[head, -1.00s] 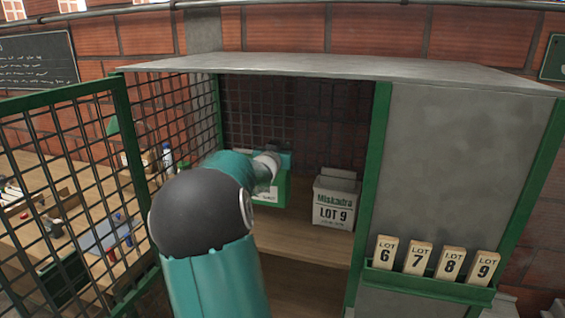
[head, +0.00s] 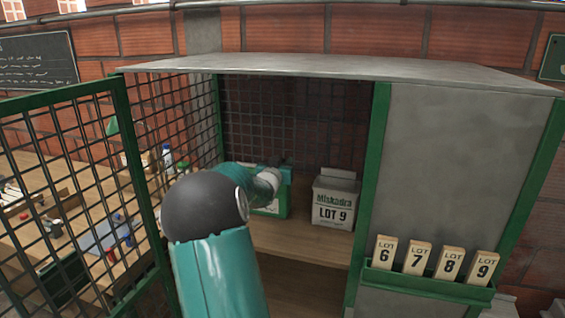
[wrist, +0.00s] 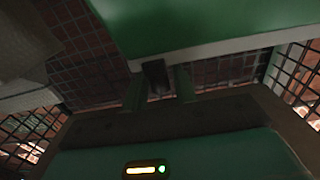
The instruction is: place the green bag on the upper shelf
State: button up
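The green bag (head: 272,208), with a pale label, is inside the open cage cabinet, at or just above the upper shelf (head: 305,243). I cannot tell whether its base touches the boards. My teal arm hides much of it in the head view. In the wrist view the bag (wrist: 215,22) fills the top, with a pale edge below the green. My gripper (wrist: 158,82) is at the bag's edge, its fingers on either side of a dark tab. It appears shut on the bag, which moves with the arm.
A white bag (head: 335,198) marked LOT 9 stands on the same shelf, right of the green bag. The mesh door (head: 80,190) stands open at left. A green divider post (head: 370,190) bounds the opening at right. Lot tags (head: 418,257) sit in a rack outside.

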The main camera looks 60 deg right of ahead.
jog(key=shift+o, duration=0.7)
jog(key=shift+r, duration=0.1)
jog(key=shift+a+r, duration=0.1)
jog(key=s+a, duration=0.2)
jog(key=a, duration=1)
jog(key=w+a+n+t+y, duration=0.3)
jog(key=w+a+y, duration=0.15)
jog(key=a, duration=0.55)
jog(key=w+a+n+t+y, duration=0.25)
jog(key=w+a+y, duration=0.2)
jog(key=a, duration=0.55)
jog(key=w+a+n+t+y, duration=0.3)
jog(key=w+a, duration=0.2)
jog(key=a, duration=0.5)
jog(key=s+a+f+n+g+y, duration=0.1)
jog(key=s+a+n+y, duration=0.15)
jog(key=a, duration=0.65)
jog(key=s+a+n+g+y, duration=0.1)
jog(key=s+a+n+y, duration=0.2)
jog(key=a, duration=0.6)
jog(key=s+a+f+n+g, duration=0.1)
jog(key=s+a+g, duration=0.1)
jog(key=s, duration=0.4)
jog(key=s+a+f+n+g, duration=0.1)
jog(key=s+a, duration=0.3)
jog(key=s, duration=0.1)
jog(key=shift+s+a+f+g, duration=0.35)
jog(key=shift+s+a+f, duration=0.05)
